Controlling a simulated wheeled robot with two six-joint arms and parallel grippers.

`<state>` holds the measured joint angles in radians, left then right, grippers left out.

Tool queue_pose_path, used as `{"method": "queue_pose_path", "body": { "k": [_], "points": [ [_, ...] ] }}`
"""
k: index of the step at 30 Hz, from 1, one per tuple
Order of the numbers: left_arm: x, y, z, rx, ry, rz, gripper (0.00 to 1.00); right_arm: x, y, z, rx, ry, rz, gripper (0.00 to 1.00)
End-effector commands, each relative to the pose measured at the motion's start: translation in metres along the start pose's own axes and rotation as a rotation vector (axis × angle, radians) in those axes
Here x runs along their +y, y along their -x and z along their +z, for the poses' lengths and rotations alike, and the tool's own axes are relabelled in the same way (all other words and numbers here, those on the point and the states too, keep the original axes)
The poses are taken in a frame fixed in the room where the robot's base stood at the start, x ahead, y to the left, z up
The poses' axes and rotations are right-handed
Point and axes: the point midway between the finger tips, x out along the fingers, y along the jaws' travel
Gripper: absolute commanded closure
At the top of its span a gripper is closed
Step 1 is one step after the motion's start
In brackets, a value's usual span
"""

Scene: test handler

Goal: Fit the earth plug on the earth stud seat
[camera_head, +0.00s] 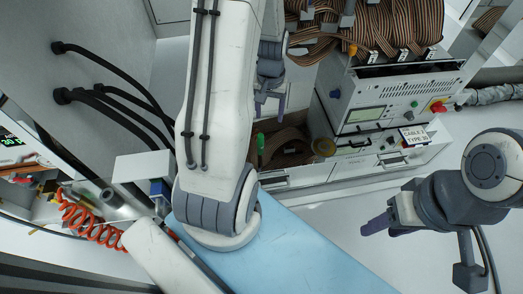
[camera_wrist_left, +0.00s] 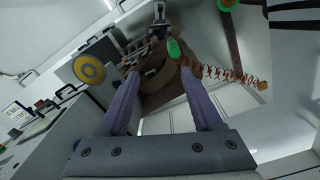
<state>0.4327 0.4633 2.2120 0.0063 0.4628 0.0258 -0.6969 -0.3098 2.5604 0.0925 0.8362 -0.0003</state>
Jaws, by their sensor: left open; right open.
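A green, rounded piece (camera_head: 260,145), which may be the earth plug, stands at the open bay below the brown ribbon cables. It also shows in the left wrist view (camera_wrist_left: 173,48), ahead of and between the fingertips, apart from them. My left gripper (camera_head: 271,103) is open and empty above that bay; its purple fingers show in the left wrist view (camera_wrist_left: 160,78). I cannot tell which part is the earth stud seat. My right gripper (camera_head: 377,226) is open and empty.
A light blue surface (camera_head: 310,245) lies below. Black cables (camera_head: 115,85) and an orange coiled hose (camera_head: 90,220) are at left.

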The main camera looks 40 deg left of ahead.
Motion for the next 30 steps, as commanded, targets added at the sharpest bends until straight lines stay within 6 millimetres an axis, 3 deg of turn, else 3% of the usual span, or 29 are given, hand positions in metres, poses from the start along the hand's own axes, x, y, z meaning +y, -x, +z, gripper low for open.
{"method": "queue_pose_path", "body": {
  "k": [1,7,16,23,30],
  "points": [
    [-0.013,-0.022,-0.003,-0.004,0.035,-0.001,0.33,0.001,-0.015,0.001,0.001,0.0,0.0,0.5],
    [-0.034,-0.044,-0.007,-0.003,0.088,-0.003,0.33,0.002,-0.026,0.001,0.001,0.0,0.0,0.5],
    [-0.034,-0.088,-0.006,-0.006,0.089,-0.003,0.33,0.004,-0.055,0.003,0.001,0.0,0.0,0.5],
    [-0.032,-0.099,-0.006,-0.003,0.088,-0.003,0.33,0.005,-0.064,0.003,0.001,0.0,0.0,0.5],
    [-0.029,-0.128,-0.003,-0.003,0.088,-0.003,0.33,0.007,-0.095,0.005,0.001,0.0,0.0,0.5]
  ]
}}
